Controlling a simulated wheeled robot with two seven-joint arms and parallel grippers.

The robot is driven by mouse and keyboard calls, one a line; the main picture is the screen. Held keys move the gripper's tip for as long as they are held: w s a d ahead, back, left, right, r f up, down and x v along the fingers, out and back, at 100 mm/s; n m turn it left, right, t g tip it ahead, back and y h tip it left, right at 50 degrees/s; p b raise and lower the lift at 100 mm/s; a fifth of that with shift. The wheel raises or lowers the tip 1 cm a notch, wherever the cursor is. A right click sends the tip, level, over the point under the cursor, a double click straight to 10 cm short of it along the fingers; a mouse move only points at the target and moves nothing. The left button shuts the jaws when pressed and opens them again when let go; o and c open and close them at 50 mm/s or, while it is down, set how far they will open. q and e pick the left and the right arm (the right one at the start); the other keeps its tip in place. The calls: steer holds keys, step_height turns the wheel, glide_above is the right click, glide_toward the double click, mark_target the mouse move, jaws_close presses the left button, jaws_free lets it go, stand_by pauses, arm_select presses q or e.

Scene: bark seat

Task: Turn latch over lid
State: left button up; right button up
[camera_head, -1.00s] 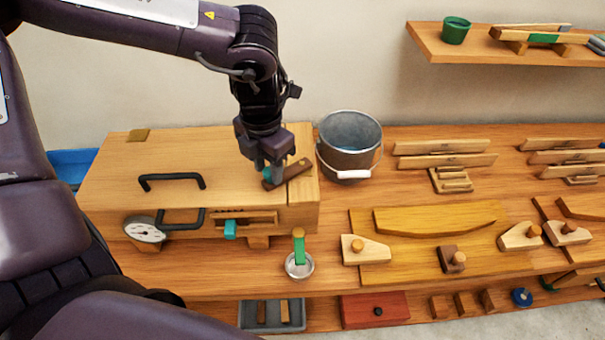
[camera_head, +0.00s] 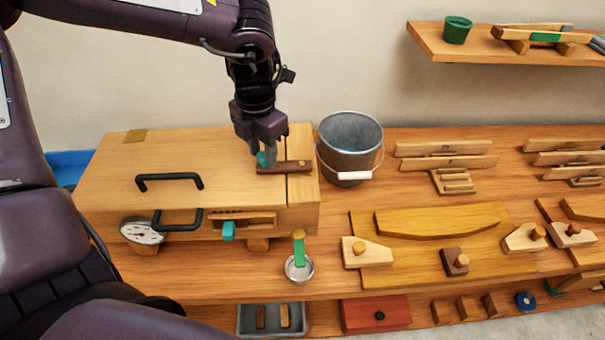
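The wooden latch (camera_head: 283,167) is a short dark bar on top of the box, near its right end. Its right end has a round pivot on the narrow fixed strip (camera_head: 301,190). The bar now lies nearly level in the picture, across the seam, with its left part over the lid (camera_head: 165,160). My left gripper (camera_head: 265,160) points down at the latch's left end, with a teal piece between or beside its fingertips. The fingers hide part of that end, and I cannot tell whether they are closed on it. My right gripper is not in view.
A metal bucket (camera_head: 350,145) stands close to the right of the box. Wooden parts lie to the right.

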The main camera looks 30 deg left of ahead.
arm_select(q)
step_height(320, 180, up, 8)
steer(key=p, duration=0.4)
steer(key=shift+f+p, duration=0.15)
steer(key=shift+p, duration=0.15)
steer(key=shift+r+p, duration=0.4)
steer(key=shift+r, duration=0.3)
steer(key=shift+f, duration=0.1)
